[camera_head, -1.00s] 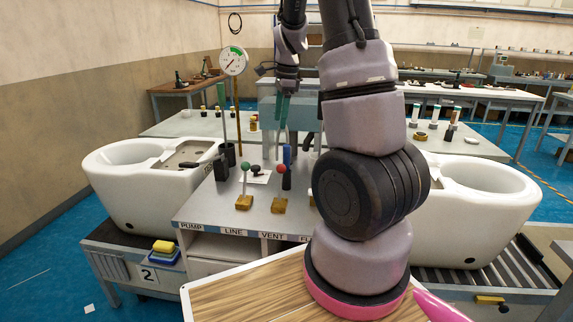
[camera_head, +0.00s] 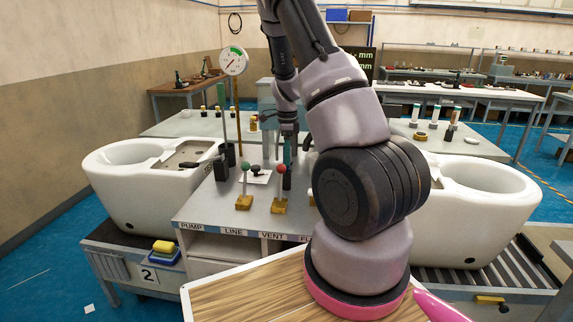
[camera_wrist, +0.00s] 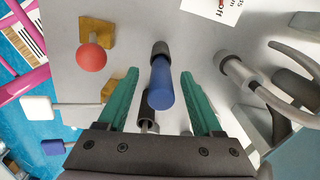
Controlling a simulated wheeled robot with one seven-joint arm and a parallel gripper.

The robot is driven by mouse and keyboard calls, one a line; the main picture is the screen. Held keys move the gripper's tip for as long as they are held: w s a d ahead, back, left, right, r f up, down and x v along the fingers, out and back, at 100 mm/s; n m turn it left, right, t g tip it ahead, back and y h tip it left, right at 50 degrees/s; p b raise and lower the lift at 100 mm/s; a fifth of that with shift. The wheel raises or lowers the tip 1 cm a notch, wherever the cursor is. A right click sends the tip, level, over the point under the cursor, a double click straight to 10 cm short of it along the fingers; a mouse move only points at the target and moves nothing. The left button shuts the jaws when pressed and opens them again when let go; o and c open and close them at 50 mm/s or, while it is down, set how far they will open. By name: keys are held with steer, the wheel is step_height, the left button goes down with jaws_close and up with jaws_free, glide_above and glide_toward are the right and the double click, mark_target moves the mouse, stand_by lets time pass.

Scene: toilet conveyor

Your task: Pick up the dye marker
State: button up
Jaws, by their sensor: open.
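The dye marker (camera_wrist: 161,85), a blue cylinder with a dark lower end, stands on the grey bench. In the wrist view it sits between the two green fingers of my gripper (camera_wrist: 158,78), with gaps on both sides. The gripper is open and holds nothing. In the head view my gripper (camera_head: 288,150) points down over the bench. There its fingers hide the marker's blue body, and only a dark piece (camera_head: 287,182) shows below them.
A red-knobbed lever (camera_wrist: 91,57) stands close by in the wrist view. A grey fitting with a hose (camera_wrist: 240,75) is on the other side. In the head view a green-knobbed lever (camera_head: 245,167) stands left of my gripper, near a gauge (camera_head: 233,61). White toilet bowls (camera_head: 140,195) flank the bench.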

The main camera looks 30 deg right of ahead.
steer(key=shift+w+f, duration=0.1)
steer(key=shift+f, duration=1.4)
jaws_close()
